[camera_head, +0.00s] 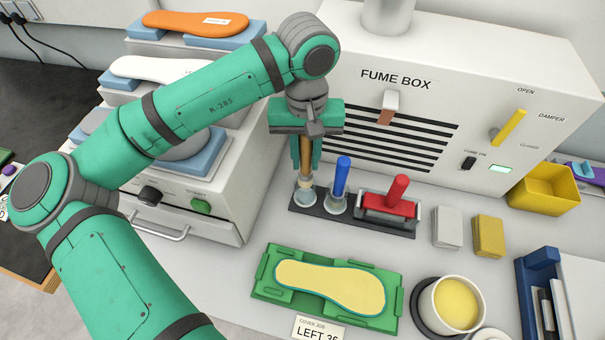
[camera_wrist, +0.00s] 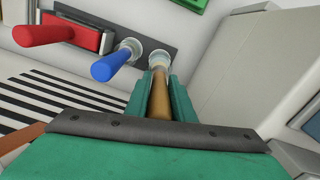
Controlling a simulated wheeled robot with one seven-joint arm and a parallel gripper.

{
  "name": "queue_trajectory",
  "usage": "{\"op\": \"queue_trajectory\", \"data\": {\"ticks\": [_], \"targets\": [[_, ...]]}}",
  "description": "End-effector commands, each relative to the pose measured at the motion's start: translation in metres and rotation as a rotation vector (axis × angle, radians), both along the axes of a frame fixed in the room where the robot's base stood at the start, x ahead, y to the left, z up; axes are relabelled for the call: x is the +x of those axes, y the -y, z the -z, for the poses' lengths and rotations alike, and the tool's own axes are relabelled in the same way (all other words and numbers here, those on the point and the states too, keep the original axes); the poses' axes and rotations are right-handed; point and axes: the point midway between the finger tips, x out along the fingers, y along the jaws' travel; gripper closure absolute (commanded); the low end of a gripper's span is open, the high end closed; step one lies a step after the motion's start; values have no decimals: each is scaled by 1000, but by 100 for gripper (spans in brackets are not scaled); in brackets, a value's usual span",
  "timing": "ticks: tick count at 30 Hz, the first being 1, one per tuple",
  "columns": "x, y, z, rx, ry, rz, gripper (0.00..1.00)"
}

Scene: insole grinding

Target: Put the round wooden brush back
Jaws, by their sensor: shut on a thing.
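The round wooden brush (camera_head: 306,160) stands upright at the left end of the dark tool rack (camera_head: 320,208). Its lower end is at the leftmost holder; I cannot tell if it is fully seated. My gripper (camera_head: 305,165) is above the rack, pointing down, and is shut on the brush's wooden handle. In the wrist view the brown handle (camera_wrist: 160,98) runs between the green fingers (camera_wrist: 160,100) toward a pale ring at the rack. The bristles are hidden.
A blue-handled tool (camera_head: 341,177) and a red-handled tool (camera_head: 397,190) stand right of the brush. The fume box (camera_head: 480,60) is close behind. A green fixture (camera_head: 262,286) with a yellow insole (camera_head: 330,285) lies in front. A cup (camera_head: 455,303) stands at right.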

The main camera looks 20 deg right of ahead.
Motion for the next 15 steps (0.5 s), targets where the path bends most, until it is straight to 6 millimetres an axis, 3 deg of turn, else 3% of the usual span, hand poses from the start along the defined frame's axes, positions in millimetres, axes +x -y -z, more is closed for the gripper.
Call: {"op": "queue_trajectory", "data": {"ticks": [15], "targets": [[-1, 2, 53, 1, 0, 4, 98]]}}
